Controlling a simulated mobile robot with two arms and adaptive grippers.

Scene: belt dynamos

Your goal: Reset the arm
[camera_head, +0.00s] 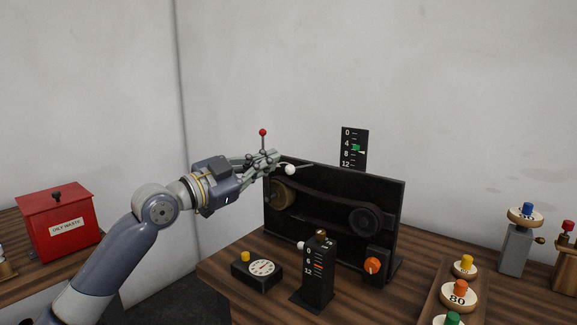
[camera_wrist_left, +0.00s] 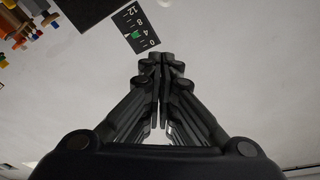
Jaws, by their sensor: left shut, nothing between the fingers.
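My left arm comes in from the left in the head view. Its gripper (camera_head: 274,158) is at the upper left of the black belt panel (camera_head: 330,230), close to a white ball knob (camera_head: 290,169) on a thin lever. A red ball (camera_head: 263,132) on a rod stands just behind the fingers; whether they touch cannot be told. In the left wrist view the gripper (camera_wrist_left: 161,62) is shut with its fingers together and nothing between them. The black scale (camera_head: 354,148) with a green pointer stands above the panel; it also shows in the wrist view (camera_wrist_left: 135,27).
On the table stand a timer dial (camera_head: 262,267), a black post with a scale (camera_head: 318,275), an orange knob (camera_head: 372,265) and a tray with weights (camera_head: 459,294). A red box (camera_head: 58,222) is at the left.

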